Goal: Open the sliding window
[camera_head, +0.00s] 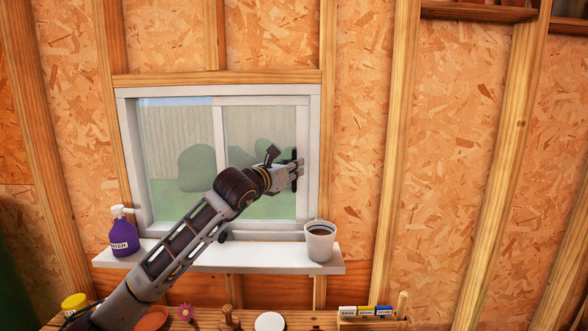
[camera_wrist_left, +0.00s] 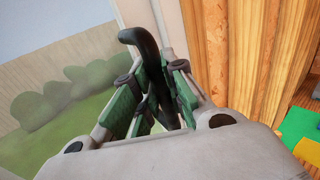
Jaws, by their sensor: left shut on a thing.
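The sliding window (camera_head: 219,105) has a white frame and two panes, set in the chipboard wall in the head view. The right pane's sash stands at the right side of the frame, and the window looks closed. My left gripper (camera_head: 297,173) reaches across the right pane to the sash's right edge. In the left wrist view my left gripper (camera_wrist_left: 158,105) is shut on a black curved handle (camera_wrist_left: 140,42), which rises between the green-padded fingers. The lower part of the handle is hidden by the fingers. My right gripper is in neither view.
On the white sill (camera_head: 200,258) stand a purple pump bottle (camera_head: 123,237) at the left and a white cup (camera_head: 320,243) with dark contents at the right. Below are a yellow-lidded jar (camera_head: 75,303) and a box of small packets (camera_head: 366,313).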

